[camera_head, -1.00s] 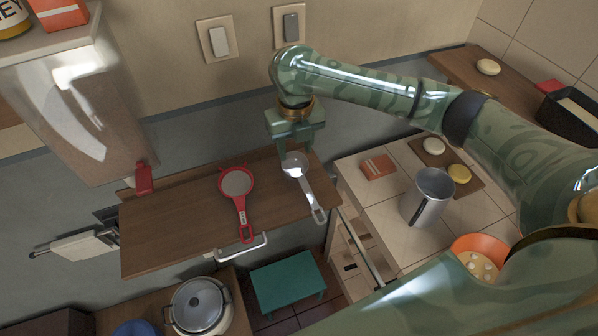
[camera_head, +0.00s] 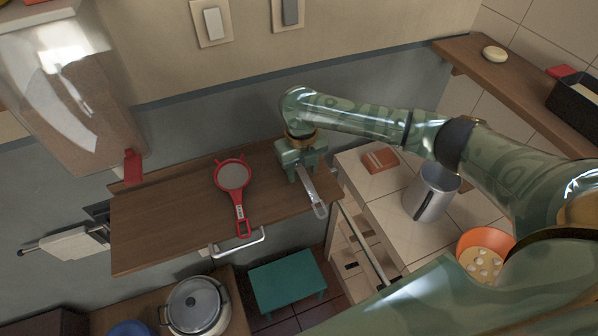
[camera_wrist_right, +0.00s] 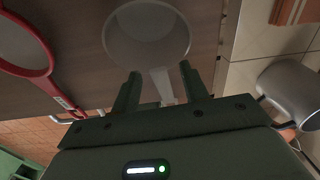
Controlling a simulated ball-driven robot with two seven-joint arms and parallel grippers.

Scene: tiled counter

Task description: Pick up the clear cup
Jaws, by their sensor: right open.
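The clear cup has a round bowl and a long flat handle. It lies on the brown wooden board (camera_head: 165,225). In the head view my right gripper (camera_head: 302,168) covers its bowl, and the cup's handle (camera_head: 314,196) shows below. In the right wrist view the cup's bowl (camera_wrist_right: 147,35) lies beyond the fingertips. There my right gripper (camera_wrist_right: 159,72) is open, with a finger on each side of the cup's handle in the picture. I cannot tell whether the fingers touch it. My left gripper is not in view.
A red strainer (camera_head: 232,176) lies left of the cup on the board. A lidded pot (camera_head: 195,305) is at lower left.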

